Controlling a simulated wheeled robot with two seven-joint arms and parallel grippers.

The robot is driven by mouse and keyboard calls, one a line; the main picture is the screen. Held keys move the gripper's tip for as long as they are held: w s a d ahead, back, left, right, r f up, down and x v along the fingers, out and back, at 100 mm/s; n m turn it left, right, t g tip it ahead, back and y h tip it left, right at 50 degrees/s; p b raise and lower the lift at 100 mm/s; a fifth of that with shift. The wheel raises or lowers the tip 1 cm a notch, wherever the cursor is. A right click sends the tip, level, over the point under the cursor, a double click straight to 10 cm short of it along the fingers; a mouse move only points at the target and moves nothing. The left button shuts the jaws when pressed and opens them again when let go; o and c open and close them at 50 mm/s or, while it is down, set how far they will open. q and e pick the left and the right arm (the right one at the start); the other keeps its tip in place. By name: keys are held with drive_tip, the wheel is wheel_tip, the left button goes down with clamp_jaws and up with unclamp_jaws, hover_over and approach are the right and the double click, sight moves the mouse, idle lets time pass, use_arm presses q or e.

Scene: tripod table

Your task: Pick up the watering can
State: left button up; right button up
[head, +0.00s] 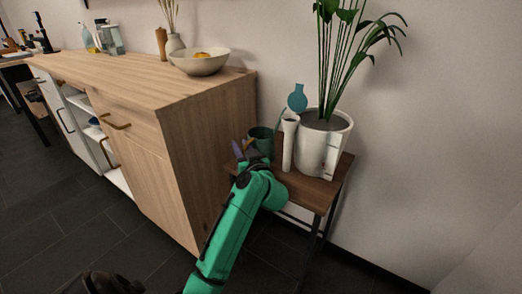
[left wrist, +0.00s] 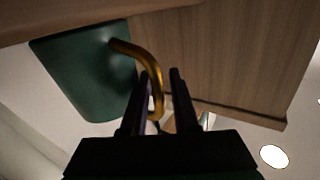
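The watering can is a dark green vessel (head: 262,138) at the left side of the small wooden side table (head: 312,193). In the left wrist view its green body (left wrist: 88,70) is at the upper left, with a gold curved handle (left wrist: 148,62) coming off it. My left gripper (head: 243,148) is at the can's left side, by the handle. In the left wrist view the fingers (left wrist: 160,75) are apart, and the handle's lower part shows between them. I cannot tell if they touch it. My arm hides the can's lower part. My right gripper is out of view.
A white pot (head: 322,150) with a tall plant and a slim white vase (head: 289,145) stand right of the can. A blue-green rounded thing (head: 297,98) shows above the vase. The wooden cabinet (head: 205,150) stands close on the left, with a bowl (head: 199,64) on top.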

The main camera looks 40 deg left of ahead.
use_arm(q)
clamp_jaws()
drive_tip(key=shift+r, duration=0.1)
idle(1.3)
